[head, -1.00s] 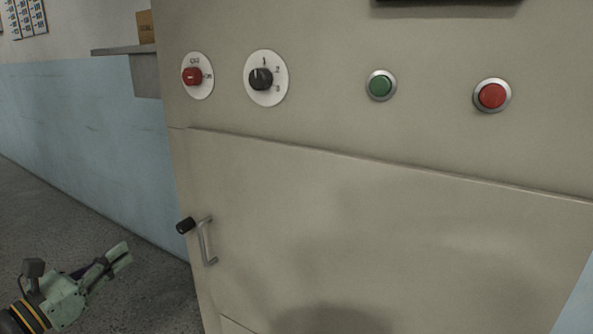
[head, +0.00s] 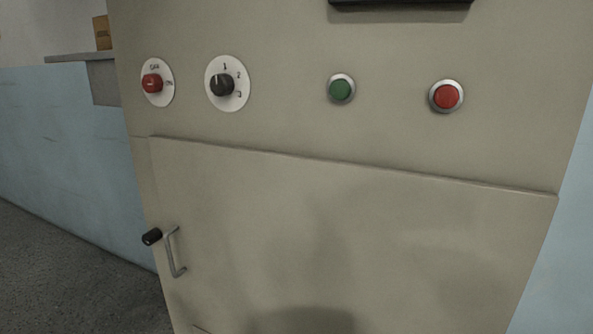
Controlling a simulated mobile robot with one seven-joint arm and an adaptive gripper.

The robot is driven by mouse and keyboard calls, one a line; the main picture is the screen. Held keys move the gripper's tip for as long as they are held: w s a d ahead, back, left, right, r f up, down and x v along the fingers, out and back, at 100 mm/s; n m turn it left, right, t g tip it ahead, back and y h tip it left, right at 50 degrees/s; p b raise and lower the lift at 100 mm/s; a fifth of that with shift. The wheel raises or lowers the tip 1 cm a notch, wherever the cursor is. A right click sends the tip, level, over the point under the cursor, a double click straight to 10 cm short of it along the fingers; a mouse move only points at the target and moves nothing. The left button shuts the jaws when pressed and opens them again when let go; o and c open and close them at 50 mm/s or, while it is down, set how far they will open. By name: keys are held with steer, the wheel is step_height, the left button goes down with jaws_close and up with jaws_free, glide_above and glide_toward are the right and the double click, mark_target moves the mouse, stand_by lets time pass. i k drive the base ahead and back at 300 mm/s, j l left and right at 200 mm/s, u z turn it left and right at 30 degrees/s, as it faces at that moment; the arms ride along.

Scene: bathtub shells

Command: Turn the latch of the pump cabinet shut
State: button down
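The pump cabinet (head: 255,120) is beige and fills most of the head view. Its door (head: 350,230) looks flush with the front or nearly so. The latch (head: 152,237) is a small black knob at the door's left edge, and its turn position is hard to tell. A bent metal handle (head: 173,252) is fixed on the door just right of the latch. My gripper is not in view now.
Above the door are a red switch (head: 152,84), a black rotary selector (head: 222,85), a green button (head: 340,90) and a red button (head: 446,96). A shelf (head: 80,58) with a brown box (head: 102,33) juts out at upper left. Dark floor (head: 70,270) is open at lower left.

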mark_target(149, 238)
steer(key=k+l+u, duration=0.15)
steer(key=l, duration=0.4)
steer(key=k+l+u, duration=0.15)
steer(key=k+l, duration=0.15)
steer(key=l, duration=0.2)
steer(key=k+l+u, duration=0.15)
steer(key=l, duration=0.35)
steer(key=k+l+u, duration=0.15)
steer(key=k+l, duration=0.2)
steer(key=k+l+u, duration=0.15)
steer(key=k+l, duration=0.15)
steer(key=l, duration=0.25)
steer(key=i+j, duration=0.2)
steer(key=j, duration=0.25)
steer(key=i+j+z, duration=0.1)
steer(key=i+j, duration=0.15)
steer(key=j, duration=0.2)
steer(key=i+j, duration=0.15)
steer(key=j, duration=0.3)
steer(key=i+j, duration=0.2)
steer(key=j, duration=0.25)
steer(key=i+j+z, duration=0.1)
steer(key=j, duration=0.4)
steer(key=i+j, duration=0.3)
steer(key=j, duration=0.15)
steer(key=i+j+z, duration=0.1)
steer(key=j, duration=0.4)
steer(key=i+j, duration=0.25)
steer(key=j, duration=0.25)
